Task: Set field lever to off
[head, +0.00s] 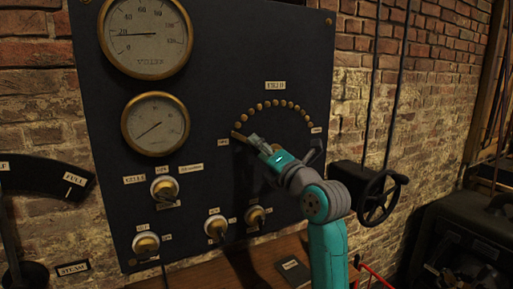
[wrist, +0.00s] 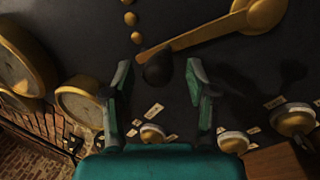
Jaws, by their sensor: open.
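The field lever (wrist: 205,32) is a brass arm running from a round brass hub at the upper right of the wrist view to a black knob (wrist: 158,68). In the head view, a short brass piece of the lever (head: 238,136) shows by the left end of an arc of brass studs (head: 275,103); the rest is hidden behind my arm. My gripper (wrist: 158,76) is open, with the knob between its fingertips and a gap on both sides. In the head view my gripper (head: 256,142) is at the panel, below the arc's left end.
The dark panel (head: 215,60) carries two brass-rimmed gauges (head: 147,35) (head: 155,124) and several switches (head: 164,188) below. Small labels flank the arc, too blurred to read. A black handwheel (head: 377,198) stands right of my arm.

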